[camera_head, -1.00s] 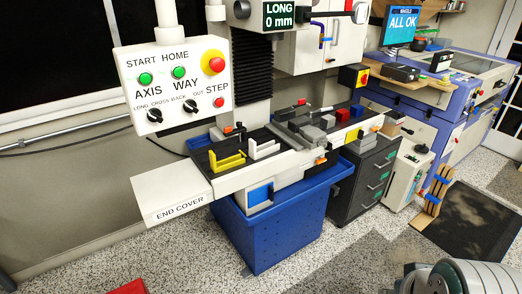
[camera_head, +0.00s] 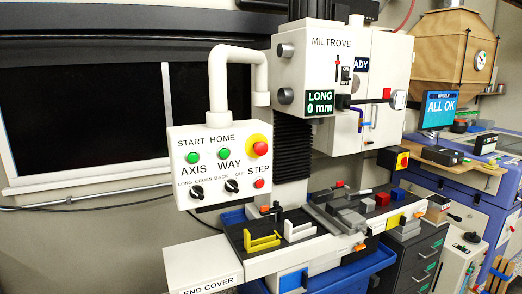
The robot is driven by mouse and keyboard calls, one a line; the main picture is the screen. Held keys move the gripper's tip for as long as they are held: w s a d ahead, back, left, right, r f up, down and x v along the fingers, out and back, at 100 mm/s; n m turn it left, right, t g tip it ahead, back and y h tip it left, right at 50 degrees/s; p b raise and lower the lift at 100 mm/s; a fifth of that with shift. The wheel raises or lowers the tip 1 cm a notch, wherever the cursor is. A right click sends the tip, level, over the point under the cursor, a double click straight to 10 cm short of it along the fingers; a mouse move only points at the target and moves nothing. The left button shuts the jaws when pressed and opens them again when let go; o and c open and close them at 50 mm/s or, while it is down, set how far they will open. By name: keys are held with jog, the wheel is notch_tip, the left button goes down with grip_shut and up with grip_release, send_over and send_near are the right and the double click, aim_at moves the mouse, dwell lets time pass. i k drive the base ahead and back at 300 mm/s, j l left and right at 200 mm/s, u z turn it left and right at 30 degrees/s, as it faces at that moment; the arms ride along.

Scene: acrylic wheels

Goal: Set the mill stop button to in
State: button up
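The mill (camera_head: 375,62) is a white machine marked MILTROVE, with a white control panel (camera_head: 217,163) hung on a bent tube at its left. A large red mushroom button (camera_head: 260,148) on a yellow collar sits at the panel's upper right and looks like the stop button. I cannot tell whether it is in or out. Below it is a small red STEP button (camera_head: 259,183). My gripper is not in view.
A white end cover (camera_head: 205,264) juts out below the panel. The mill table (camera_head: 290,238) carries yellow and white brackets and grey blocks. The space before the panel looks clear.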

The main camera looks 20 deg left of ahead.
aim_at(261, 148)
jog(key=i+u, duration=0.15)
jog(key=u, duration=0.25)
jog(key=i+l+u, duration=0.15)
jog(key=u, duration=0.3)
jog(key=i+l+u, duration=0.1)
jog(key=u, duration=0.3)
jog(key=i+l+u, duration=0.1)
jog(key=l, duration=0.25)
jog(key=i+l, duration=0.2)
jog(key=l, duration=0.15)
jog(key=i+l+u, duration=0.15)
jog(key=l, duration=0.2)
jog(key=i+l, duration=0.15)
jog(key=l, duration=0.25)
jog(key=i+l+u, duration=0.15)
jog(key=l, duration=0.2)
